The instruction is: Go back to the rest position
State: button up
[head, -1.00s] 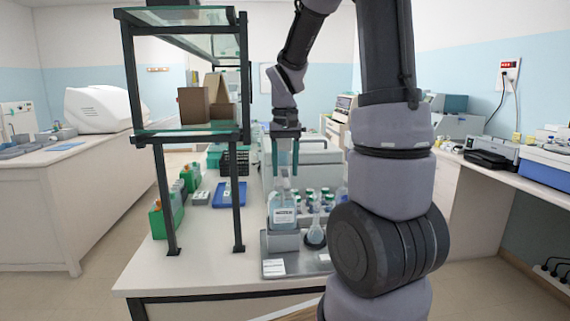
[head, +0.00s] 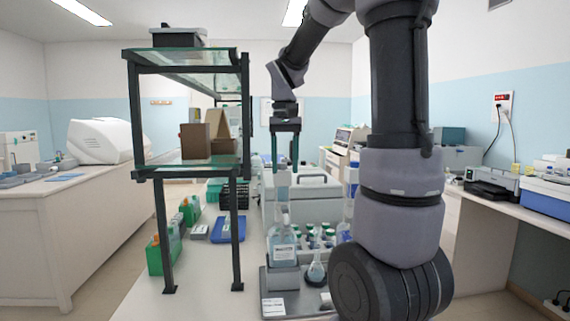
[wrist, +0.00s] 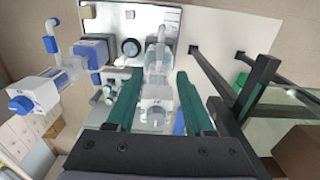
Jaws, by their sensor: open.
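My gripper (head: 285,152) is in the air over the bench, pointing down, with its two fingers apart. In the wrist view its green fingers (wrist: 155,105) show on either side of a clear wash bottle (wrist: 158,62). In the head view the labelled wash bottle (head: 284,245) stands upright on a grey tray (head: 270,288), with its top just below the fingers. I cannot tell from these views whether the fingers touch it.
A glass-shelved rack (head: 240,215) with brown boxes (head: 195,141) stands close on the left. A small flask (head: 316,271) and several green-capped bottles (head: 318,236) stand beside the wash bottle. A blue tray (head: 228,226) lies behind the rack. A side bench (head: 535,199) runs along the right.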

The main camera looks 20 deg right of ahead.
jog(key=s+a+r+t+y, duration=0.1)
jog(key=s+a+r+t, duration=0.1)
jog(key=s, duration=0.5)
jog(key=s+a+r+m+t+y, duration=0.1)
jog(key=s+a+t, duration=0.2)
jog(key=s+t, duration=0.2)
jog(key=shift+s+r, duration=0.4)
jog(key=shift+s, duration=0.8)
